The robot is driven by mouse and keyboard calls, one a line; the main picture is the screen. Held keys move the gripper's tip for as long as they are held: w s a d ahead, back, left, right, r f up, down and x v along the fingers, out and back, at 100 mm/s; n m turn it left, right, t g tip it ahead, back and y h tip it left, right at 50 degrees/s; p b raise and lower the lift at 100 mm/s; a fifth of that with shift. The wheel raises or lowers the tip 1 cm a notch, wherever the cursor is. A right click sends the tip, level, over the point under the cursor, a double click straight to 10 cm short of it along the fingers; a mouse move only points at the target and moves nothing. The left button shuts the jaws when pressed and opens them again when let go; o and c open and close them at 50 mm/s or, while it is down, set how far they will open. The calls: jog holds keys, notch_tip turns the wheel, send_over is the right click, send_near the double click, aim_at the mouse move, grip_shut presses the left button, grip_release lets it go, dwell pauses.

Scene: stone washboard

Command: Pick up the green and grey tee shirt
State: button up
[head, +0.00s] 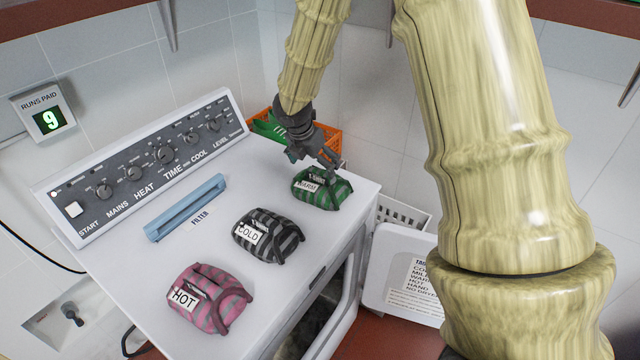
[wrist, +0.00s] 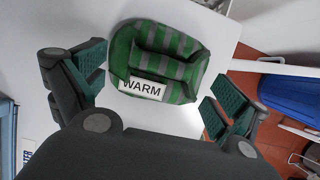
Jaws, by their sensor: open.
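The green and grey striped tee shirt (head: 324,191) lies folded on the white machine top, near its right corner, with a label reading WARM. It also shows in the wrist view (wrist: 180,52), between and beyond the two fingers. My gripper (head: 331,163) is just above the shirt in the head view and partly covers it. In the wrist view my gripper (wrist: 160,98) has its fingers spread wide, one to each side of the shirt, with nothing between the pads. I cannot tell whether a fingertip touches the cloth.
A black and grey bundle labelled COLD (head: 268,236) and a pink and grey one labelled HOT (head: 209,299) lie on the same top. A blue filter handle (head: 186,208) and control panel (head: 150,165) lie behind. An orange crate (head: 327,137) stands beyond. The machine's edge is close right of the shirt.

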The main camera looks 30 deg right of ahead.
aim_at(319, 171)
jog(key=shift+s+p+x, duration=0.2)
jog(key=shift+p+x, duration=0.05)
jog(key=shift+x, duration=0.8)
jog(key=shift+s+p+x, duration=0.15)
jog(key=shift+p+x, duration=0.1)
jog(key=shift+x, duration=0.8)
jog(key=c, duration=1.7)
jog(key=shift+w+r, duration=0.1)
jog(key=shift+r, duration=0.05)
notch_tip(319, 171, up, 10)
jog(key=b, duration=0.2)
